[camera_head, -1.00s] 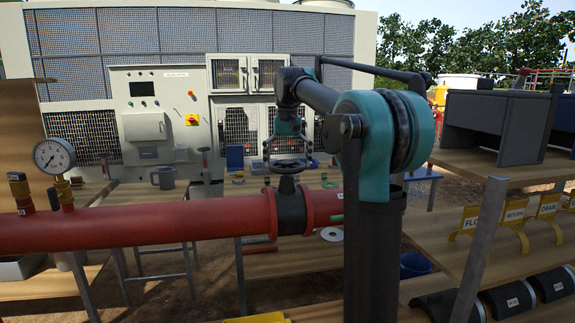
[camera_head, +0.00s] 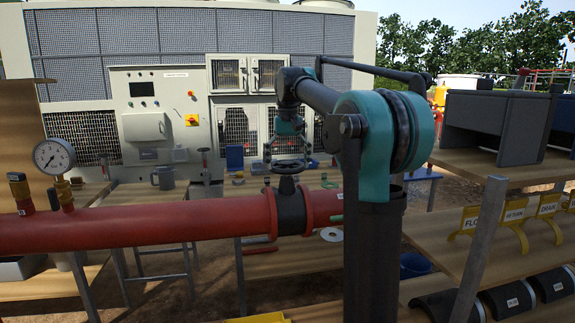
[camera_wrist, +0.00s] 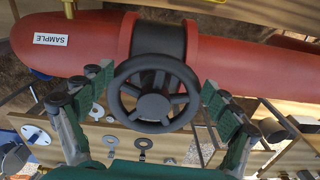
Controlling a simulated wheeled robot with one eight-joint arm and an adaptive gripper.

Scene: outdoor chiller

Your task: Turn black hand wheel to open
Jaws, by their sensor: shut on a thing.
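The black hand wheel (camera_head: 288,167) sits on a black valve body (camera_head: 290,208) set in the red pipe (camera_head: 150,226). In the wrist view the spoked hand wheel (camera_wrist: 155,92) is in the middle, with the pipe behind it. My gripper (camera_head: 289,158) reaches down to the wheel from above. In the wrist view the green-padded fingers of my gripper (camera_wrist: 156,84) lie on the left and right sides of the rim, shut on it. The wheel's hub and spokes show between the fingers.
A grey mug (camera_head: 163,177) stands on the bench behind. Shelves with yellow labelled signs (camera_head: 515,214) stand at right.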

